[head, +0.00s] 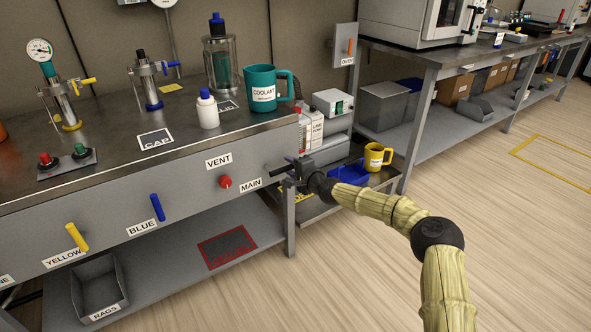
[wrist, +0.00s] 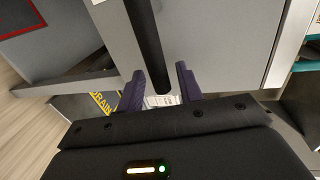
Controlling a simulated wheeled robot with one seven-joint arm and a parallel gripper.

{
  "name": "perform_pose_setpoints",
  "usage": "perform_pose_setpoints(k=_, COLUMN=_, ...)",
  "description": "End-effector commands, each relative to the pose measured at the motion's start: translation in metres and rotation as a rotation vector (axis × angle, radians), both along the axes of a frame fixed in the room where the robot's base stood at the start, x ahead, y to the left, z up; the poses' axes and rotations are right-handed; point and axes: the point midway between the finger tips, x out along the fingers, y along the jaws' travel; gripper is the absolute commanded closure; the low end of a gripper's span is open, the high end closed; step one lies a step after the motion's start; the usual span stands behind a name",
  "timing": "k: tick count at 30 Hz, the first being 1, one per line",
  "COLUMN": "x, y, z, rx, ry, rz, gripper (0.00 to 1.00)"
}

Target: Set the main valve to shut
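The main valve's handle shows in the wrist view as a dark round bar (wrist: 150,45) running from the top edge down to between my fingers. In the head view its label MAIN (head: 251,184) is on the bench front, and the handle is mostly hidden by my gripper (head: 296,166) at the bench's right end. In the wrist view my gripper (wrist: 160,82) has its two purple fingers apart, one on each side of the bar's end. A gap shows on both sides, so the fingers do not look closed on it.
Beside it are a red knob (head: 225,182) labelled VENT, a blue handle (head: 157,207) and a yellow handle (head: 77,237). A teal coolant mug (head: 262,88) stands above on the bench. A yellow mug (head: 375,157) is on a low shelf behind my arm. Open floor lies in front.

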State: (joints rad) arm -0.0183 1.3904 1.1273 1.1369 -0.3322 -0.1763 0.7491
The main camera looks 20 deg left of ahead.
Motion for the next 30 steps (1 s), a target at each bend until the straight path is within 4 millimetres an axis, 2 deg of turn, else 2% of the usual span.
perform_pose_setpoints(k=5, x=-0.003, y=-0.005, z=0.003, rx=0.000, ry=-0.002, rz=-0.001, gripper=0.64)
perform_pose_setpoints(k=11, x=-0.014, y=-0.021, z=0.008, rx=-0.001, ry=-0.001, rz=-0.001, gripper=0.64)
perform_pose_setpoints(k=30, x=-0.069, y=-0.094, z=0.025, rx=0.000, ry=0.002, rz=-0.003, gripper=0.64)
